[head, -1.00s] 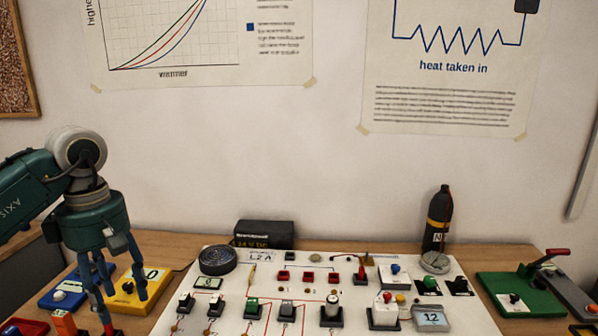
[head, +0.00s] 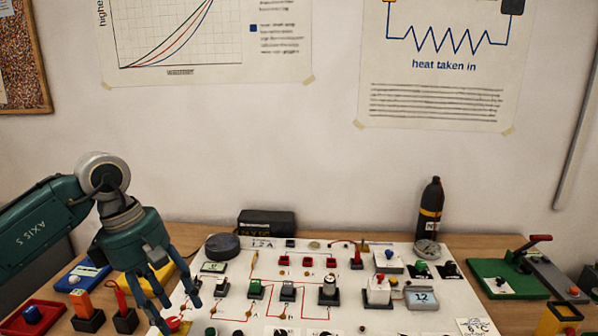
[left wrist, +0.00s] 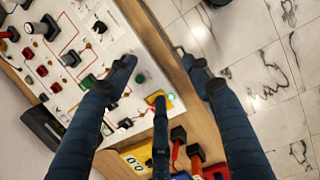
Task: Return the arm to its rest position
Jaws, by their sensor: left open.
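My left gripper (head: 172,305) hangs from the left arm, fingers spread and pointing down over the left edge of the white board (head: 350,258). It is open, with nothing between its fingers. In the left wrist view the left gripper's spread blue fingers (left wrist: 160,75) reach over the front edge of the bench, with the board on one side and the floor on the other. My right gripper is in neither view.
A yellow box (head: 158,276) and a red tray (head: 35,318) lie left. A green base (head: 505,277) is at right. Marbled floor (left wrist: 265,70) shows beyond the bench.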

